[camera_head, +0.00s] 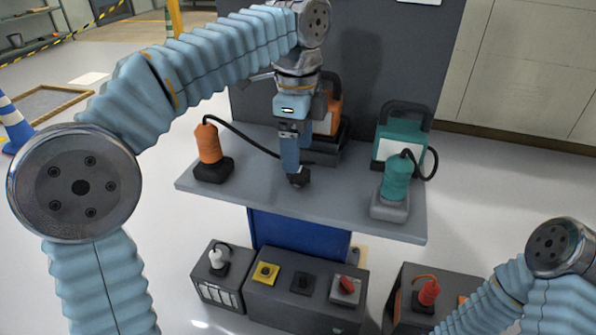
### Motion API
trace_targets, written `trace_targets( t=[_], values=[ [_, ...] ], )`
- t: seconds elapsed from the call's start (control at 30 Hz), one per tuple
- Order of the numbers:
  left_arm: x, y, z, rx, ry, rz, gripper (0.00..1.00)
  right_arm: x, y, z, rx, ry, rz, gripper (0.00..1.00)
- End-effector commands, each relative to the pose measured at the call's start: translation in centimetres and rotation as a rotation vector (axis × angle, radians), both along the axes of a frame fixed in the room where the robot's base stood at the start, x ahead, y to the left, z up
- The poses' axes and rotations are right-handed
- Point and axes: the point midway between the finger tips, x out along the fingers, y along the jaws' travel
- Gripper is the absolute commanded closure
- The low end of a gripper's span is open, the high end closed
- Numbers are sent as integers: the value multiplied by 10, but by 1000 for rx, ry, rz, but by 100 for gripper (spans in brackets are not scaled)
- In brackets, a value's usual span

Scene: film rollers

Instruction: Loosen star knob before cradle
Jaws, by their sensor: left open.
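My left gripper (298,178) points down over the grey worktop (340,205), its dark tips close to the surface. It is open, and I see nothing held in it. An orange handheld tool (209,145) stands in a black cradle (213,169) at the left of the worktop. A teal handheld tool (397,178) stands in a grey cradle (389,207) at the right. I cannot make out a star knob for certain; my gripper may hide it. My right gripper is out of view.
Behind my left gripper stands an orange and black unit (330,125), partly hidden. A teal unit (400,135) stands at the back right, cabled to the teal tool. A low dark box (305,300) in front carries a yellow piece (265,272) and a red switch (346,284).

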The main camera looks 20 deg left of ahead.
Motion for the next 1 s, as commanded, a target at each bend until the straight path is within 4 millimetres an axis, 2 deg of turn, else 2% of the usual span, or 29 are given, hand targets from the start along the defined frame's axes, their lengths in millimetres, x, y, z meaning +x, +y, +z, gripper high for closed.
trace_targets(
  t=[0.03,0.1,0.23,0.63,1.0],
  values=[
    [0,0,-13,2,3,0,27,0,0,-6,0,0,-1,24],
    [-1,0,-24,1,2,1,27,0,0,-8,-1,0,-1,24],
    [0,0,-38,0,1,0,27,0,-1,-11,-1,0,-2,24],
    [0,0,-45,0,0,0,28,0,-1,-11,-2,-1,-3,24],
    [0,0,-45,0,0,0,83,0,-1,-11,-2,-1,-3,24]
  ],
)
